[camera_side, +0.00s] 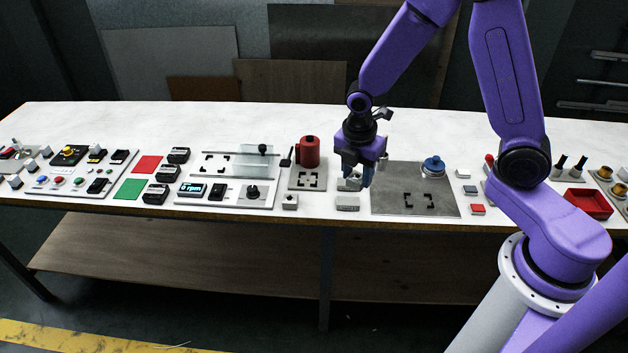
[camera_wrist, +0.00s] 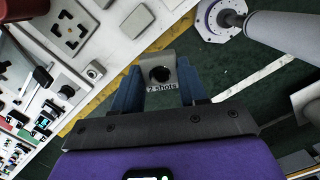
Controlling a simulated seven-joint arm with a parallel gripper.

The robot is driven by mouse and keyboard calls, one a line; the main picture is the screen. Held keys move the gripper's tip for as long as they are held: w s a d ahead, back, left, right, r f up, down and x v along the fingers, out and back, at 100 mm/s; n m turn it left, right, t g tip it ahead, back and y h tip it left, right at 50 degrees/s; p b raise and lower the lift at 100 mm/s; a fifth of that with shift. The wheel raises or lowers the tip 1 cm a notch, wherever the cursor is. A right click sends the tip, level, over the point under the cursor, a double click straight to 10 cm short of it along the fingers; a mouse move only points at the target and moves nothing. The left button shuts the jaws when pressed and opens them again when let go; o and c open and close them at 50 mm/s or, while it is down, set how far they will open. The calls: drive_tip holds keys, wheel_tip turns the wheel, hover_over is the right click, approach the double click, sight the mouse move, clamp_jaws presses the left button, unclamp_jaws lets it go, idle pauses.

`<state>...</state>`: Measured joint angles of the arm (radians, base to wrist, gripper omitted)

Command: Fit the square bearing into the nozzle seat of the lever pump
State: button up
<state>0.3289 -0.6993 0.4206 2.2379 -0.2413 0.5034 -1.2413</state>
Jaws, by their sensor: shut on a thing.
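My gripper (camera_side: 357,178) is shut on a grey square piece, which I take to be the square bearing (camera_wrist: 171,62). In the wrist view it sits between the blue fingers (camera_wrist: 160,88), with a round dark hole and a small label reading "2 shots". In the side view the gripper hangs low near the table's front part, right of a red cylinder (camera_side: 309,152) with a black lever (camera_side: 287,157), apparently the lever pump. A grey plate with black corner marks (camera_side: 308,181) lies before the cylinder. I cannot make out the nozzle seat for certain.
Small grey blocks (camera_side: 290,202) (camera_side: 347,204) stand near the front edge. A dark grey plate (camera_side: 385,203) with a blue knobbed part (camera_side: 433,165) lies right of my gripper. Control panels (camera_side: 225,192) fill the left. The back of the table is clear.

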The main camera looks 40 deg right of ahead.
drive_tip(key=w+d+m, duration=0.1)
drive_tip(key=w+m, duration=0.3)
drive_tip(key=m, duration=0.3)
drive_tip(key=m+g, duration=0.1)
drive_tip(key=m, duration=0.4)
hover_over(309, 180)
drive_tip(key=f, duration=0.8)
drive_tip(key=shift+a+f, duration=0.25)
drive_tip(key=shift+f, duration=0.1)
drive_tip(key=shift+w+f, duration=0.15)
drive_tip(key=shift+f, duration=1.55)
drive_tip(key=shift+f, duration=0.25)
